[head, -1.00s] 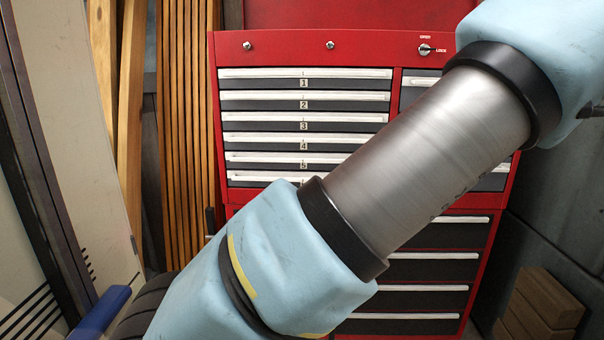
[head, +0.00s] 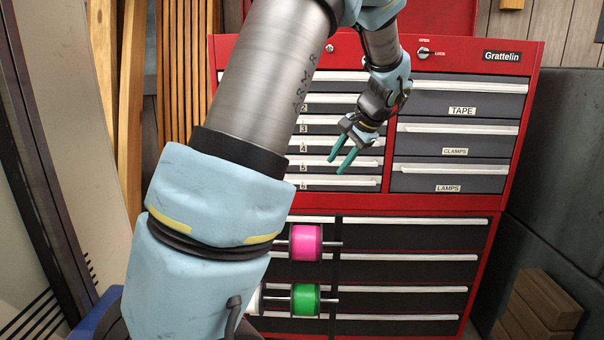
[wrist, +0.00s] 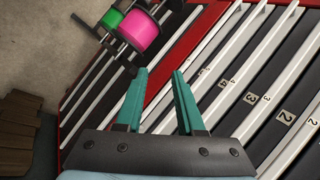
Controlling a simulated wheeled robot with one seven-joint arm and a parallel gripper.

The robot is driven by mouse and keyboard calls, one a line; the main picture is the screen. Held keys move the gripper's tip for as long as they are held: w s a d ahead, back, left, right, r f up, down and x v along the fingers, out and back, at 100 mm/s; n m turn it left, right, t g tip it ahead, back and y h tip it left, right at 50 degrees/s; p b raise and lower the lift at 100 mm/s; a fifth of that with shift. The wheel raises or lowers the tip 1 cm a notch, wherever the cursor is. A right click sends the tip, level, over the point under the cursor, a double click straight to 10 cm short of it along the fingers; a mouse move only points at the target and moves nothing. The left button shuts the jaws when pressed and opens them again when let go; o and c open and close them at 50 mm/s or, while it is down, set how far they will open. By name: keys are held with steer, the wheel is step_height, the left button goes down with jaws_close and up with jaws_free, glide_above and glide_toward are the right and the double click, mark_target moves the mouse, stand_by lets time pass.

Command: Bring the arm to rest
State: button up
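My arm rises from the lower left of the head view and bends over at the top, with its end hanging down. My gripper (head: 343,165) has teal fingers that stand apart with nothing between them. It hangs in front of the numbered drawers of the red tool chest (head: 515,190), apart from them as far as I can tell. In the wrist view my gripper (wrist: 162,75) also shows open and empty, with drawers beyond its fingertips. My upper arm hides part of the chest's left side.
A pink spool (head: 306,242) and a green spool (head: 305,300) sit on rods before the lower drawers. Wooden planks (head: 187,110) lean at the left. Stacked wooden blocks (head: 540,305) lie at the lower right. The floor (wrist: 35,45) shows bare in the wrist view.

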steer(key=s+a+f+n+g+h, duration=0.1)
steer(key=s+a+f+n, duration=0.3)
steer(key=s+a, duration=0.4)
steer(key=s+a+f+n+g+h, duration=0.2)
steer(key=s+a+f, duration=0.4)
steer(key=s, duration=0.7)
steer(key=a+n+h, duration=0.1)
steer(key=a+n, duration=0.1)
steer(key=shift+s+f+n+h+p, duration=0.2)
steer(key=shift+s+n+h+p, duration=0.05)
steer(key=shift+n+h+p, duration=0.1)
